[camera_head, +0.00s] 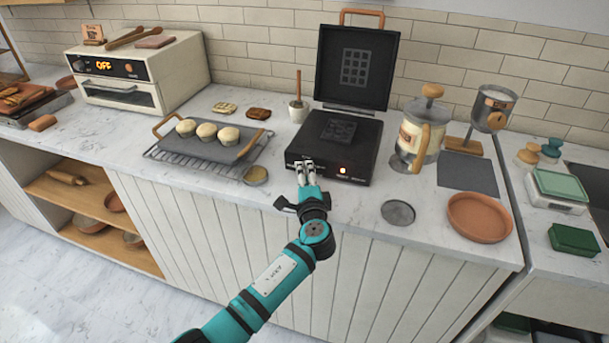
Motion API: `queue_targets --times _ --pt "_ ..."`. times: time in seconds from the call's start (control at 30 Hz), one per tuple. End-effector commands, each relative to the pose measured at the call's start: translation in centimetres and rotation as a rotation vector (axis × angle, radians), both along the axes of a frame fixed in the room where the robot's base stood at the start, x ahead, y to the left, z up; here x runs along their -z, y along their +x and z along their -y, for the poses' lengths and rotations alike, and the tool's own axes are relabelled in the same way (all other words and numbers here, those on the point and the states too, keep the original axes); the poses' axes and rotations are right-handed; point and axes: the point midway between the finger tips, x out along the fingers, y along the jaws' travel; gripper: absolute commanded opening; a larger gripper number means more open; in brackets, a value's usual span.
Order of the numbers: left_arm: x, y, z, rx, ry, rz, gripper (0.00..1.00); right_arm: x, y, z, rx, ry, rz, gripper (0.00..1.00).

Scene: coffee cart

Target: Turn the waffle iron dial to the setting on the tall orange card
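The black waffle iron (352,165) stands on the counter with its lid (357,62) raised. My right gripper is out of view.
A baking tray (215,150) with pale round muffins lies on a rack left of the iron. A round tin (256,175) sits close left of my gripper. A press jug (420,135), metal disc (398,212) and terracotta dish (479,217) stand to the right. The white oven (140,75) reads OFF.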

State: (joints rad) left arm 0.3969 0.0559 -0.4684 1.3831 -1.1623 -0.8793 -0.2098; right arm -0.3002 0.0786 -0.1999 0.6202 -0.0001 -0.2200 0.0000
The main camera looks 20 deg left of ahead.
Motion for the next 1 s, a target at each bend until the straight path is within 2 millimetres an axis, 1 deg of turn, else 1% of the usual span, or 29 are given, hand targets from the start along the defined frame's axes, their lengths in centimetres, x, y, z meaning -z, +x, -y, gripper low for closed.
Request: queue_targets --times 0.27,0.37,0.47,0.8,0.9,1.0 --pt "0.0 -0.1 0.0 0.0 -0.001 -0.001 0.37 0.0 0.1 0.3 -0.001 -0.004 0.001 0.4" --pt "0.0 -0.6 0.3 0.001 -0.001 0.0 0.37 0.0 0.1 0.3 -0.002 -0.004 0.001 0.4" --pt "0.0 -1.8 0.9 0.002 -0.003 -0.001 0.37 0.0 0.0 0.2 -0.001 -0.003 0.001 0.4" --pt "-0.3 -8.3 3.6 0.001 -0.003 -0.002 0.37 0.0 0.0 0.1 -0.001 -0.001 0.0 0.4" --pt "-0.4 -9.7 4.2 0.001 -0.002 0.0 0.37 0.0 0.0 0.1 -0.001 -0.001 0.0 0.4" --pt "-0.5 -10.5 4.6 0.0 -0.001 -0.001 0.37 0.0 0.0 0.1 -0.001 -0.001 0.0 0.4"
